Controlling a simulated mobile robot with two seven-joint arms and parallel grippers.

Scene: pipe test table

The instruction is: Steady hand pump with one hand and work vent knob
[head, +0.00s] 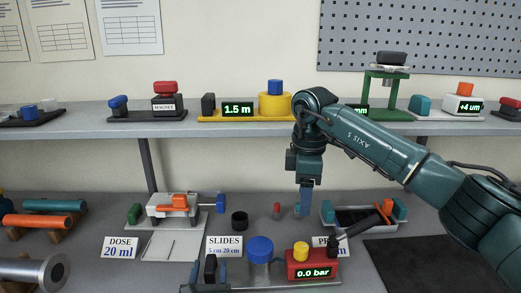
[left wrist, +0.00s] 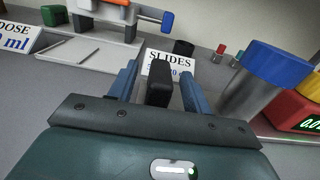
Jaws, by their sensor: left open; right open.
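The hand pump has a red body (head: 311,268) reading 0.0 bar, a yellow knob (head: 301,248) on top and a dark lever (head: 352,241) slanting up to the right.
The SLIDES card (head: 224,246), a black cup (head: 239,220) and the DOSE device (head: 173,205) stand behind my left gripper. A loaded shelf (head: 240,130) crosses behind. A dark mat (head: 420,262) lies clear at right.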

